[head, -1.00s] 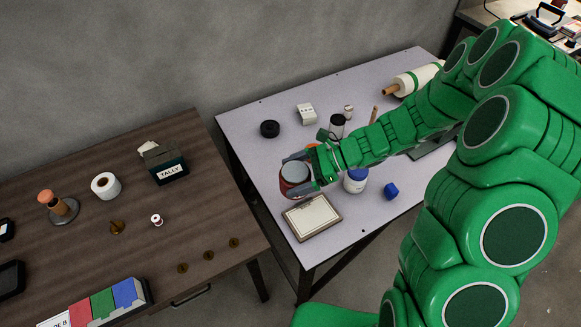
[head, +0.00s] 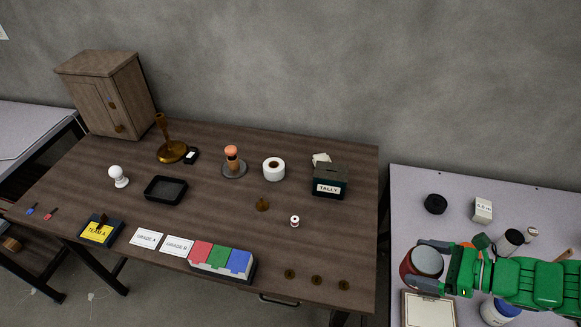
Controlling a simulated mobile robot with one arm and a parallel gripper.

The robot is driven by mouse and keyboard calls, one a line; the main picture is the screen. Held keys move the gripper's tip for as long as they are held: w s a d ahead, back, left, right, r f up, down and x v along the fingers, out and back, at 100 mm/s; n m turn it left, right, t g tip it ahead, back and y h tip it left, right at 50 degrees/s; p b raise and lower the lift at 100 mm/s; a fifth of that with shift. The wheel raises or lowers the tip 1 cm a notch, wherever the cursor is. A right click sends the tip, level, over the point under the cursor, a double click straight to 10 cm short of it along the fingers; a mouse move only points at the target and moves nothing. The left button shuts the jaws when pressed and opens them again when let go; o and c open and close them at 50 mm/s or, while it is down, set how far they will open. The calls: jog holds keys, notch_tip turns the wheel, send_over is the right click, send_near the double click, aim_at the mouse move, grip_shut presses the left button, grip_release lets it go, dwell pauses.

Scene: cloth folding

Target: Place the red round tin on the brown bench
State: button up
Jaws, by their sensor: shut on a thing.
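The red round tin (head: 427,262) has a grey lid and red sides. It is at the left part of the grey table at the lower right. My gripper (head: 418,264) reaches in from the right and is shut on the tin, one finger on its far side and one on its near side. I cannot tell whether the tin's base touches the table. The brown bench (head: 340,222) is a dark wooden table to the left, with bare wood along its right side.
A gap separates the bench from the grey table (head: 400,205). On the bench stand a tally box (head: 330,182), a white roll (head: 273,169), a small spool (head: 295,221), colored blocks (head: 221,258) and a cabinet (head: 108,95). A framed board (head: 428,310) lies near the tin.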

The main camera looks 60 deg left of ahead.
jog(key=s+a+r+n+g+h, duration=0.1)
jog(key=s+a+r, duration=0.2)
jog(key=s+a, duration=0.3)
jog(key=s+a+r+n+g, duration=0.1)
jog(key=s+a+r, duration=0.3)
jog(key=s+a, duration=0.2)
jog(key=shift+w+a+f, duration=1.35)
jog(key=shift+a+f, duration=0.3)
jog(key=shift+a, duration=0.3)
jog(key=shift+w+a+f, duration=1.3)
jog(key=shift+a+f, duration=0.3)
jog(key=shift+a, duration=0.35)
jog(key=shift+w+a+f, duration=1.35)
jog(key=shift+a+f, duration=0.3)
jog(key=shift+a, duration=0.3)
jog(key=shift+w+a+f, duration=0.1)
jog(key=shift+a+f, duration=0.1)
jog(key=shift+f, duration=1.6)
jog(key=shift+f, duration=0.1)
jog(key=o, duration=1.2)
jog(key=shift+c, duration=0.2)
